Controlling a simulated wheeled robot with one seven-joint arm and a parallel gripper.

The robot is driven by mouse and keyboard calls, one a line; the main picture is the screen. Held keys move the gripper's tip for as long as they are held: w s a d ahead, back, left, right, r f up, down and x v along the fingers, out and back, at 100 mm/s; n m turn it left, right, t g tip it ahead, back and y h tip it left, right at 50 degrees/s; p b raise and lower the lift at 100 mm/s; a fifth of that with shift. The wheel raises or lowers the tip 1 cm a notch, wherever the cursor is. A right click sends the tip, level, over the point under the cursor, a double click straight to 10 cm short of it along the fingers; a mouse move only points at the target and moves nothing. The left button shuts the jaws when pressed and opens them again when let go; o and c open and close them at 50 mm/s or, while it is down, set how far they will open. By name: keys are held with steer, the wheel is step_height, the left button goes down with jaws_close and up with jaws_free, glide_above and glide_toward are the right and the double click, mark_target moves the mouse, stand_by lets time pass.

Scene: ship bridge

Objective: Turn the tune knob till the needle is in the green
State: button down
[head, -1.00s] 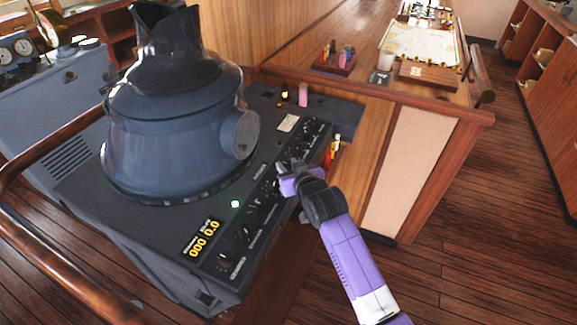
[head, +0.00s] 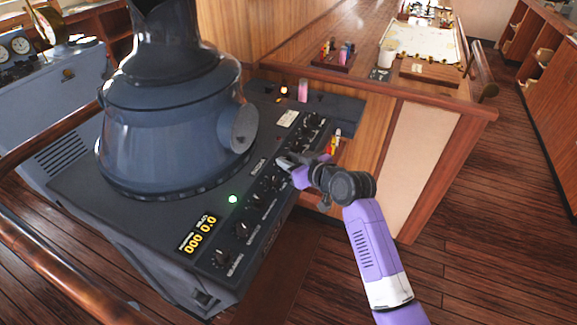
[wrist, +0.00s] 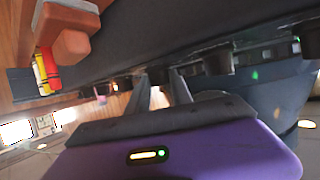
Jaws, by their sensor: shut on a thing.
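The radar console's dark sloping panel (head: 262,188) carries a row of black knobs. My gripper (head: 281,162) reaches in from the right to the middle of this row. It is shut on a knob, which the fingers mostly hide in the head view. In the wrist view my two fingers (wrist: 160,92) point up at the panel's underside, with a dark knob (wrist: 158,76) between their tips. The knob labels are too small to read, so I cannot tell by lettering that this is the tune knob. No needle or green band is visible.
Other knobs (head: 239,229) sit close on both sides along the row. A green lamp (head: 233,198) and a yellow digital display (head: 198,234) are lower left. The big blue hood (head: 175,140) rises behind. A wooden holder with red and yellow markers (head: 333,143) is right of my gripper.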

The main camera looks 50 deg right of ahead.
steer(key=n+y+b, duration=0.1)
steer(key=b, duration=0.1)
steer(key=n+y+b, duration=0.1)
steer(key=b, duration=0.1)
steer(key=n+y+b, duration=0.1)
steer(key=y+b, duration=0.1)
steer(key=shift+d+f, duration=0.35)
steer(key=shift+f, duration=0.05)
steer(key=n+y+b, duration=0.1)
steer(key=n+g+y+b, duration=0.1)
steer(key=n+y+b, duration=0.2)
steer(key=b, duration=0.1)
steer(key=shift+d+r, duration=0.1)
steer(key=shift+r, duration=0.2)
steer(key=shift+n+g+y+b, duration=0.3)
steer(key=shift+n+y+b, duration=0.1)
steer(key=shift+y, duration=0.1)
steer(key=c, duration=1.4)
jaws_free()
steer(key=shift+c, duration=0.2)
steer(key=shift+d+r, duration=0.1)
steer(key=b+v, duration=0.1)
steer(key=v, duration=0.6)
steer(key=shift+s+d+r, duration=0.1)
steer(key=shift+s, duration=0.2)
